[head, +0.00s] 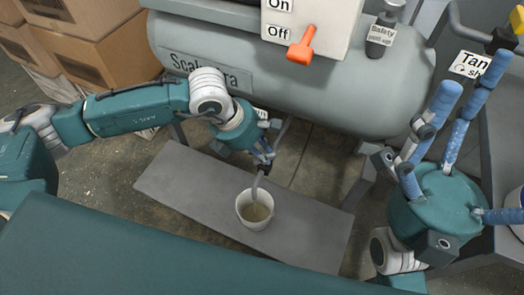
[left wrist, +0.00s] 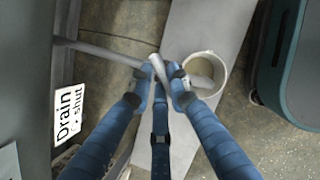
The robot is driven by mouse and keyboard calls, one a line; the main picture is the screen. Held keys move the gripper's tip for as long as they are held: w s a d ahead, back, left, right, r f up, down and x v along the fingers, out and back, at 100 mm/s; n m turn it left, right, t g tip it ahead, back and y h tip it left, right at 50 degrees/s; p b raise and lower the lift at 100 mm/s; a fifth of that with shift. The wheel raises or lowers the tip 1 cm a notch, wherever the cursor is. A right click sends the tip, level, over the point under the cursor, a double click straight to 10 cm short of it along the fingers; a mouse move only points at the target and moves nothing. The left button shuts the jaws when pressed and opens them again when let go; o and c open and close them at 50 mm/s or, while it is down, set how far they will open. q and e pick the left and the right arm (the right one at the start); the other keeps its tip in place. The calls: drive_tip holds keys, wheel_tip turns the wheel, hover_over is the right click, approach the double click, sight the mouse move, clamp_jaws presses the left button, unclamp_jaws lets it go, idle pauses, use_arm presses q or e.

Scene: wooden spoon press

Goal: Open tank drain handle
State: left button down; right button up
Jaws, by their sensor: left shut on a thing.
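My left gripper (head: 264,158) is at the drain below the grey tank (head: 330,85). In the left wrist view its blue fingers (left wrist: 163,82) are closed on a short grey bar, the drain handle (left wrist: 156,66). A grey drain pipe (left wrist: 100,52) runs in from the tank side at left. A label reading "Drain" and "shut" (left wrist: 70,115) is beside it. In the head view the handle is mostly hidden by the gripper. My right gripper (head: 448,145) is at the right with its blue fingers spread, open and empty.
A white bucket (head: 256,222) with brownish liquid stands on a grey board (head: 190,190) under the drain. An orange On/Off lever (head: 302,44) and a safety valve (head: 383,28) are above the tank. Cardboard boxes (head: 95,50) stand at upper left.

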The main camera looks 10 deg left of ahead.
use_arm(q)
drive_tip(key=c, duration=1.6)
unclamp_jaws()
drive_tip(key=shift+c, duration=0.2)
drive_tip(key=v, duration=1.2)
